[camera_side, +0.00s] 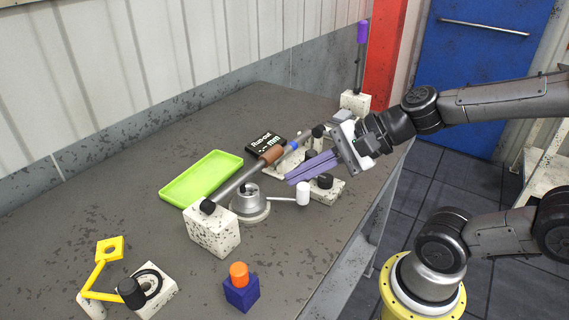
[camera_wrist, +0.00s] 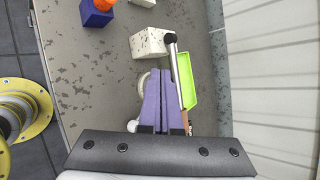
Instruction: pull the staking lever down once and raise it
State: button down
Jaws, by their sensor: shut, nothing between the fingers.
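An upright lever with a purple grip (camera_side: 362,32) stands on a speckled white block (camera_side: 355,101) at the far end of the bench; it looks like the staking lever. Its dark rod is nearly vertical. It does not show in the wrist view. My gripper (camera_side: 288,180) has long purple fingers, pressed together with nothing between them. It is well in front of the lever, above the bench and close to the axle rod. In the wrist view my gripper (camera_wrist: 160,72) points along the rod, its fingers side by side.
A grey axle rod (camera_side: 236,184) with a brown collar (camera_side: 271,154) rests on speckled white blocks. Beside it are a round silver base (camera_side: 249,207) with a white-knobbed arm, a green tray (camera_side: 178,190) and a black display (camera_side: 265,142). A blue block (camera_side: 241,293) and yellow bracket (camera_side: 100,272) stand nearer.

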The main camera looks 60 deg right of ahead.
jog(key=w+d+f+m+t+h, duration=0.1)
jog(key=w+d+f+m+h, duration=0.15)
jog(key=d+f+m, duration=0.4)
jog(key=w+d+f+m+t+h, duration=0.1)
jog(key=d+f+m+h, duration=0.2)
jog(key=d+m, duration=0.6)
jog(key=shift+m, duration=0.85)
jog(key=x, duration=0.3)
jog(key=a+x, duration=0.1)
jog(key=x, duration=0.2)
jog(key=a+x, duration=0.1)
jog(key=x, duration=0.3)
jog(key=shift+s+f, duration=0.1)
jog(key=shift+f, duration=0.05)
jog(key=shift+w+r, duration=0.25)
jog(key=shift+r, duration=0.8)
jog(key=shift+w+r, duration=0.2)
jog(key=shift+r, duration=0.8)
